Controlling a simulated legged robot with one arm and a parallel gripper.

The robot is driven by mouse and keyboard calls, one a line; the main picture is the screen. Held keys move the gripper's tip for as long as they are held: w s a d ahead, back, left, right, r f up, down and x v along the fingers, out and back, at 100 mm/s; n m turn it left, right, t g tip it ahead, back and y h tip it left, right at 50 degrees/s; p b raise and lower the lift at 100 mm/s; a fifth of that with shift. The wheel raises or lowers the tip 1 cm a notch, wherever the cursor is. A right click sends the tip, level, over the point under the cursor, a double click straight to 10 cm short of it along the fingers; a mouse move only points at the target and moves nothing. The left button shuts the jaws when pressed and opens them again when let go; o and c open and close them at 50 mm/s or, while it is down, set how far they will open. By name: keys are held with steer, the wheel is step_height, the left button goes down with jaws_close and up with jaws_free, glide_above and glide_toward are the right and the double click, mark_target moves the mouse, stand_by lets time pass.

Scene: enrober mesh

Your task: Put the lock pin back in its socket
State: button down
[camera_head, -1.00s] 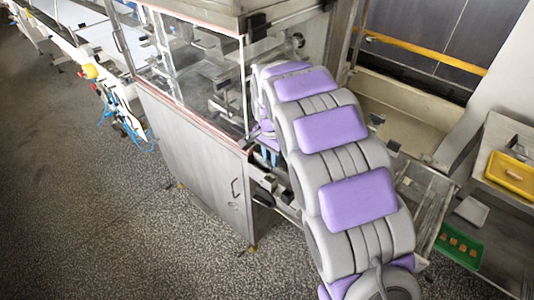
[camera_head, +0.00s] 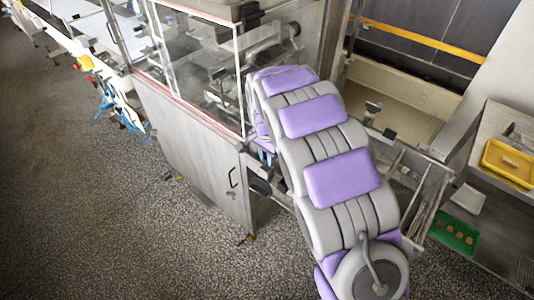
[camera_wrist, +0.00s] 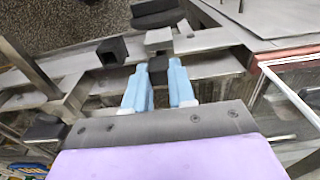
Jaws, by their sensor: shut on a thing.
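In the wrist view, my gripper (camera_wrist: 159,74) has its two pale blue fingers closed on a small dark block, which I take for the lock pin (camera_wrist: 158,68). Just beyond it a light grey block (camera_wrist: 158,40) stands on a metal rail. A black block (camera_wrist: 111,50) sits left of it. I cannot tell for certain which of these is the socket. Whether the pin touches the grey block is also unclear. In the head view my arm hides most of the gripper; only a bit of blue finger (camera_head: 265,157) shows beside the machine.
A steel cabinet with glass guards (camera_head: 195,50) stands left of my arm. A metal frame (camera_head: 425,190) is at right, with a yellow tray (camera_head: 508,165) and a green tray (camera_head: 455,235) beyond. Speckled floor at lower left is clear.

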steer(key=shift+w+a+f, duration=0.1)
steer(key=shift+a+f, duration=0.05)
steer(key=shift+a, duration=0.15)
steer(key=shift+d+f, duration=0.1)
steer(key=shift+f, duration=0.4)
stand_by(0.6)
steer(key=c, duration=0.9)
jaws_free()
steer(key=shift+o, duration=0.2)
steer(key=shift+r, duration=0.1)
step_height(320, 180, up, 17)
steer(key=p, duration=0.3)
steer(key=shift+s+a, duration=0.35)
steer(key=shift+s, duration=0.05)
steer(key=s+d+r+n+g, duration=0.1)
steer(key=s+d+r+n, duration=0.1)
steer(key=s+d, duration=0.6)
steer(key=s+d+r+n, duration=0.15)
steer(key=s+d, duration=0.35)
steer(key=s, duration=0.5)
steer(key=s+d+f+n, duration=0.1)
steer(key=s+d+n, duration=0.1)
steer(key=s, duration=0.8)
steer(key=s+d+f+n+g, duration=0.1)
steer(key=s+d+f+n, duration=0.1)
steer(key=s, duration=0.9)
